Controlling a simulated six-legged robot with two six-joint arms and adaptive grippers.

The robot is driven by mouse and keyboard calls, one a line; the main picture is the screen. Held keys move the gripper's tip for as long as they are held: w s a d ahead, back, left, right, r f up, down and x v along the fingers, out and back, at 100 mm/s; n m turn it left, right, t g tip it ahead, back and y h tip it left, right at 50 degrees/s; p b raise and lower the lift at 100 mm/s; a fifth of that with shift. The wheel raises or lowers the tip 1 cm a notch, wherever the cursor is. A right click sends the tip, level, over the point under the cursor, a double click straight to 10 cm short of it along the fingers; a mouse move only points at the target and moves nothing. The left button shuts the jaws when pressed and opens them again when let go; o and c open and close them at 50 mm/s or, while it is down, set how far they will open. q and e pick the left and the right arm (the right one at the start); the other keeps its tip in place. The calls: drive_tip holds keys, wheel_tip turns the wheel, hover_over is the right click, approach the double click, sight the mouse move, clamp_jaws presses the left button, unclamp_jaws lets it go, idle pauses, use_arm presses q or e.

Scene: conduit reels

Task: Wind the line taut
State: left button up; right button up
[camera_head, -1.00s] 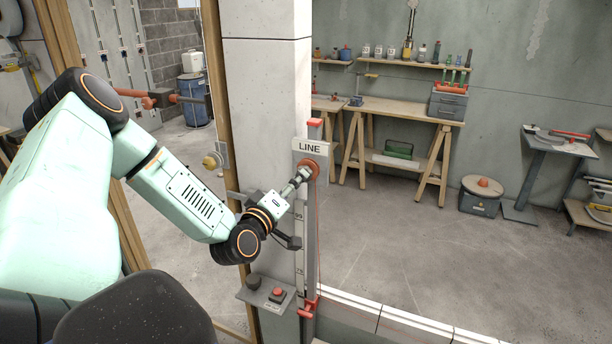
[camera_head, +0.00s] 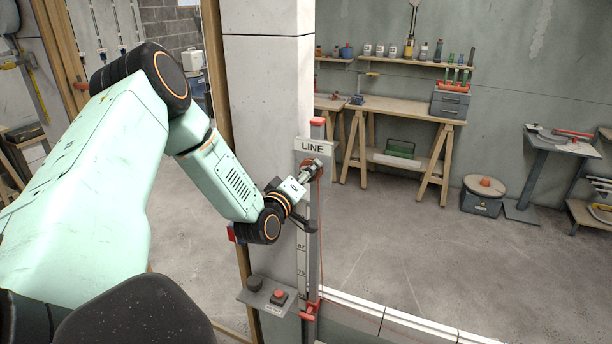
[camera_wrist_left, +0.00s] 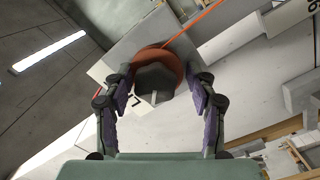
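My left gripper (camera_head: 312,170) is at the reel under the LINE sign (camera_head: 313,146), on the post beside the concrete pillar. In the left wrist view, its two fingers (camera_wrist_left: 160,95) stand on either side of a grey faceted knob (camera_wrist_left: 154,82), with gaps visible between pads and knob. The orange-red reel disc (camera_wrist_left: 168,60) shows behind the knob. An orange line (camera_wrist_left: 200,15) runs from the reel toward the upper right. In the head view, a thin line (camera_head: 321,225) hangs beside the post. The reel is mostly hidden by my gripper there. My right gripper is not in view.
A numbered scale (camera_head: 301,258) runs down the post to a red fitting (camera_head: 309,309). A small shelf (camera_head: 255,297) with a black knob and a red button (camera_head: 278,295) juts out at lower left. A workbench (camera_head: 400,110) stands behind, with open floor before it.

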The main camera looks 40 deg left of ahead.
use_arm(q)
drive_tip(key=shift+w, duration=0.1)
drive_tip(key=shift+c, duration=0.7)
drive_tip(key=shift+d+r, duration=0.2)
drive_tip(key=shift+d, duration=0.15)
drive_tip(key=c, duration=0.3)
drive_tip(key=shift+s+a, duration=0.2)
drive_tip(key=shift+a, duration=0.05)
drive_tip(key=c, duration=0.4)
drive_tip(key=shift+d+r, duration=0.1)
drive_tip(key=shift+c, duration=0.6)
drive_tip(key=shift+m, duration=0.3)
